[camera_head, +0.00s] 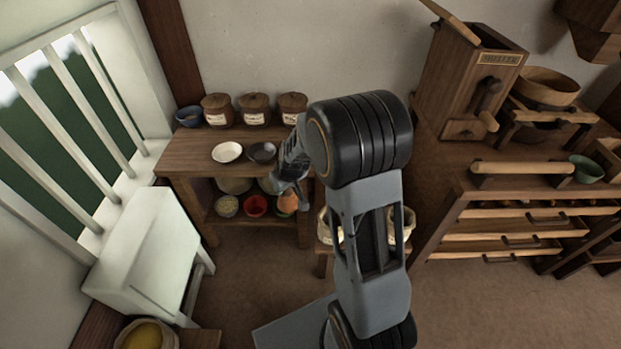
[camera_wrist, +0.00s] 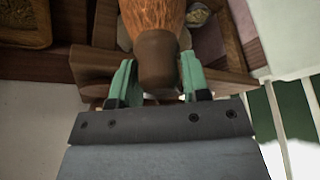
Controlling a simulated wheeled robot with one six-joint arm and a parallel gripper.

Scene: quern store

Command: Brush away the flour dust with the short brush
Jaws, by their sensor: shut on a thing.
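My gripper (camera_wrist: 157,84) shows its two green fingers on either side of the dark brown handle of what looks like the short brush (camera_wrist: 152,55). Streaked orange-brown bristles extend from the handle toward the top of the wrist view. In the head view my gripper (camera_head: 290,186) is at the front right of the wooden table, with the orange bristles (camera_head: 287,203) hanging below it. Part of the gripper is hidden by my arm. I cannot make out flour dust in either view.
The wooden table (camera_head: 190,158) bears a white dish (camera_head: 227,152), a dark dish (camera_head: 262,152), a blue bowl (camera_head: 189,116) and lidded jars (camera_head: 254,108). A red bowl (camera_head: 255,206) is on its lower shelf. A white chest (camera_head: 140,250) stands left; a wooden mill (camera_head: 470,80) is right.

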